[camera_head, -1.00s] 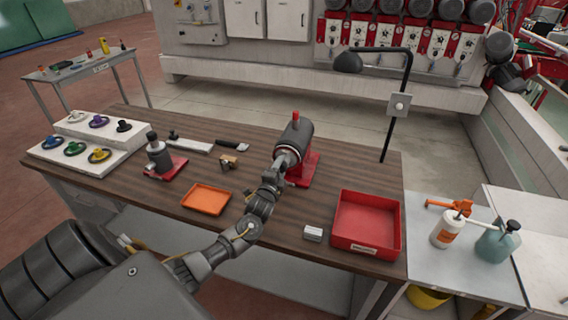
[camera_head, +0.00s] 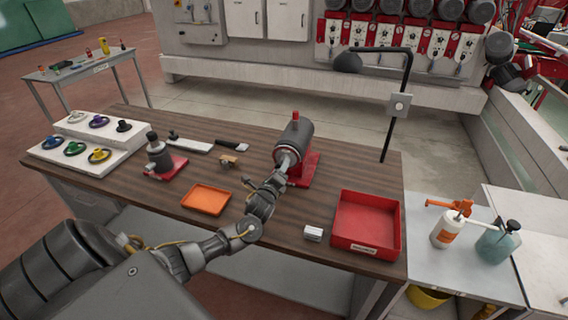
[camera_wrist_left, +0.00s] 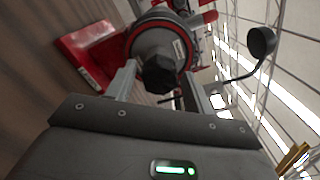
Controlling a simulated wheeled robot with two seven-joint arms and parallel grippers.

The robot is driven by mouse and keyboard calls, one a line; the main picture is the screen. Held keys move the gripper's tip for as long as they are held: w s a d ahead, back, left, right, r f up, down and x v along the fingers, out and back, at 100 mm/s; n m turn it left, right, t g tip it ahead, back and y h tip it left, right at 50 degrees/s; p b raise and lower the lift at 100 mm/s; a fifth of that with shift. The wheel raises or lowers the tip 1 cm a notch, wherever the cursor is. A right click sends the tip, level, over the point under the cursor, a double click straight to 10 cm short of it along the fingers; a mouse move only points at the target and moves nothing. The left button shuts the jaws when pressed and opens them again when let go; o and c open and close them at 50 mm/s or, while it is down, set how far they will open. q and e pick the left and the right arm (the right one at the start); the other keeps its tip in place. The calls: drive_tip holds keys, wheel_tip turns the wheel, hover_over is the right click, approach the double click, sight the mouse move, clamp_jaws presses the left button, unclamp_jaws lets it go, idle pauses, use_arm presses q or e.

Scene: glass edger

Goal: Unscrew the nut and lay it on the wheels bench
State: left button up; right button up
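The dark hexagonal nut (camera_wrist_left: 159,73) sits on the front of the grey spindle unit, in the middle of its red-rimmed face, in the left wrist view. The grey spindle unit (camera_head: 298,136) stands on a red base on the wooden bench (camera_head: 150,192). My left gripper (camera_head: 285,164) is at the front of the unit. Its two fingers (camera_wrist_left: 161,88) are apart on either side of the nut, with gaps visible. The nut is hidden in the head view. My right gripper is not in view.
A white stepped stand (camera_head: 117,139) holds several coloured wheels at the bench's left. An orange tray (camera_head: 206,199), a red bin (camera_head: 367,221), a small light block (camera_head: 313,233) and a grey tool on a red base (camera_head: 159,155) also stand there. A black-armed lamp (camera_head: 406,75) rises behind.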

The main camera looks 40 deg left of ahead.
use_arm(q)
drive_tip(key=c, duration=0.8)
drive_tip(key=n, duration=2.7)
drive_tip(key=shift+s+n, duration=0.1)
drive_tip(key=shift+n, duration=0.2)
drive_tip(key=o, duration=0.9)
drive_tip(key=shift+c, duration=0.2)
